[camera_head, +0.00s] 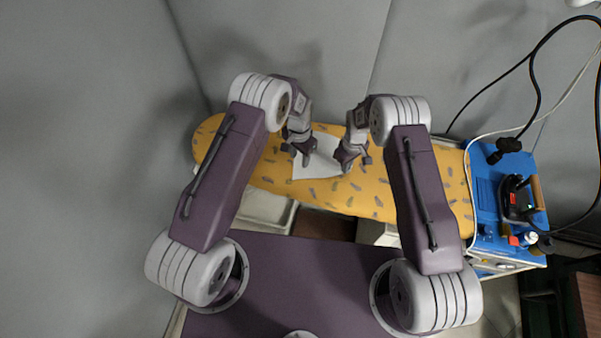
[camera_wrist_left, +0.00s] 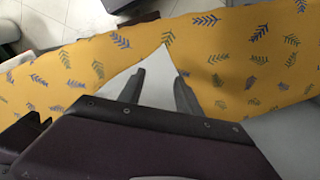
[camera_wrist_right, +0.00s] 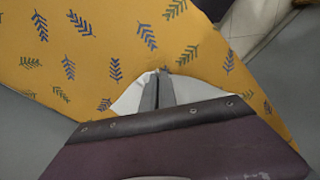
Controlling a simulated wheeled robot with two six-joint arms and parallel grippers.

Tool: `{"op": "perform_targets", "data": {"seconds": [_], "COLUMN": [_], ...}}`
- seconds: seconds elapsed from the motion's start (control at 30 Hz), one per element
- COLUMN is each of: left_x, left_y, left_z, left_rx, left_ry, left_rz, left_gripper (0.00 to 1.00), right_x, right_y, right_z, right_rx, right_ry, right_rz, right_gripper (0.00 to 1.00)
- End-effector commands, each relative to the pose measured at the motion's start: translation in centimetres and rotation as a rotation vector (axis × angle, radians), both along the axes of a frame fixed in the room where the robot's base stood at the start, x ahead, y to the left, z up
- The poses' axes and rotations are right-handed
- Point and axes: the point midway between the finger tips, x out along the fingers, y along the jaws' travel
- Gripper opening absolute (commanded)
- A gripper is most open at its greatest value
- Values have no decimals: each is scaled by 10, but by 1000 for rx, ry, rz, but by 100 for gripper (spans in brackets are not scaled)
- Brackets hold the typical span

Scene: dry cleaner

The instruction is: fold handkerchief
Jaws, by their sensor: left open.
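The white handkerchief (camera_head: 317,168) lies on the yellow ironing board, partly hidden by my grippers. My left gripper (camera_head: 305,158) is over its left part. In the left wrist view, the left gripper (camera_wrist_left: 160,75) is open, with its fingers spread on either side of the white cloth (camera_wrist_left: 161,68), whose pointed corner reaches beyond the fingertips. My right gripper (camera_head: 346,163) is at the handkerchief's right side. In the right wrist view, the right gripper's fingers (camera_wrist_right: 158,75) are close together, with white cloth (camera_wrist_right: 130,100) rising around them; they appear to pinch its edge.
The ironing board cover (camera_head: 400,190) has a leaf pattern and is bare around the cloth. A blue ironing station (camera_head: 487,190) with an iron (camera_head: 517,200) and cables stands at the right end. Grey walls are close behind and to the left.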

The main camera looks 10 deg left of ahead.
Motion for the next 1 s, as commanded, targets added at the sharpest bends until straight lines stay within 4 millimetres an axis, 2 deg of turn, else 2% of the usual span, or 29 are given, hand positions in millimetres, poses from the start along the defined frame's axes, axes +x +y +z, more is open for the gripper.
{"op": "perform_targets", "data": {"seconds": [0.2, 0.43, 0.6, 0.97, 1.0], "left_x": [-1, -1, 0, 0, 0], "left_y": [0, 0, 0, 0, 0], "left_z": [-42, -72, -80, -82, -82], "left_rx": [1, 0, 1, 1, 0], "left_ry": [2, 2, 1, 1, 0], "left_rz": [-1, -1, -1, -1, -1], "left_gripper": [41, 41, 41, 41, 35], "right_x": [0, 0, 0, 0, 0], "right_y": [0, 0, 0, 0, 0], "right_z": [0, 0, 0, 0, 0], "right_rx": [0, 0, 0, 0, 0], "right_ry": [0, 0, 0, 0, 0], "right_rz": [0, 0, 0, 0, 0], "right_gripper": [0, 0, 0, 0, 0]}}
